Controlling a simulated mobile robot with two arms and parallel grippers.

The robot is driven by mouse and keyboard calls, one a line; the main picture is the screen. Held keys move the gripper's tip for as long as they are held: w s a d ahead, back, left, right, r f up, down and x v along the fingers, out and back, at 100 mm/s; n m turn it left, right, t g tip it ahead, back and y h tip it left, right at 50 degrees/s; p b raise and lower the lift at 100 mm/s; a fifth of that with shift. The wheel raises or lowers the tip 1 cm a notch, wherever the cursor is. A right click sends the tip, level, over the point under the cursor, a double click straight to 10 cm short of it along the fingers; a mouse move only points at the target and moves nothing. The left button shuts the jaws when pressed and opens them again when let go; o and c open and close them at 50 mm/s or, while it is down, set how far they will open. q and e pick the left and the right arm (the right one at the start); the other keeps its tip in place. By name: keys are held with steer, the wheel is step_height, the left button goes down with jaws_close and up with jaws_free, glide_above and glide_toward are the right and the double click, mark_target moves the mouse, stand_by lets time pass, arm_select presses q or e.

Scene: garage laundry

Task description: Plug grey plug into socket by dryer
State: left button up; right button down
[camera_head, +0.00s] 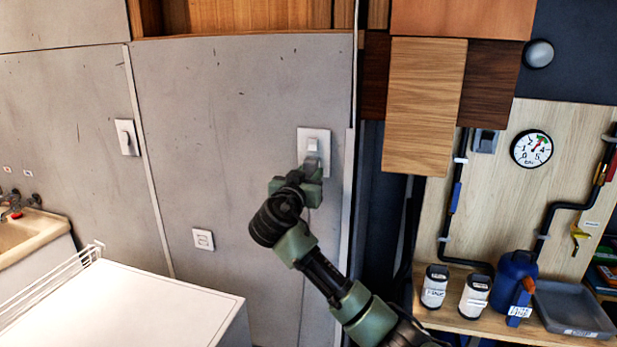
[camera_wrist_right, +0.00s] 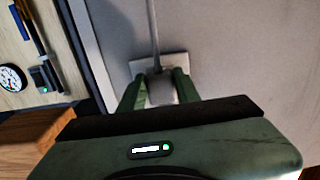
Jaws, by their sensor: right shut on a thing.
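My right gripper (camera_head: 311,170) reaches up to a white wall plate (camera_head: 303,135) on the grey wall panel. Its two green fingers (camera_wrist_right: 159,88) are shut on the grey plug (camera_wrist_right: 161,92), which lies over the plate in the right wrist view. The plate also shows there (camera_wrist_right: 139,67). A thin cord leads away from the plug along the wall and hangs down in the head view. The gripper hides part of the plug, so I cannot tell whether it is fully seated. My left gripper is out of view.
A second wall plate (camera_head: 126,137) is further left, and a small socket (camera_head: 203,239) sits lower. A white appliance (camera_head: 130,305) stands at lower left beside a sink (camera_head: 28,232). Wooden cabinets (camera_head: 425,105) and a shelf with cans and a blue jug (camera_head: 515,275) are right.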

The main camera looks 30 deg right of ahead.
steer(key=shift+b, duration=0.3)
stand_by(0.7)
steer(key=shift+w+d, duration=0.35)
stand_by(0.5)
steer(key=c, duration=0.9)
jaws_free()
steer(key=shift+c, duration=0.2)
steer(key=shift+s+a+f+b, duration=0.15)
steer(key=shift+s+a+b, duration=0.1)
steer(key=shift+b, duration=0.2)
steer(key=b+v, duration=0.2)
steer(key=v, duration=0.5)
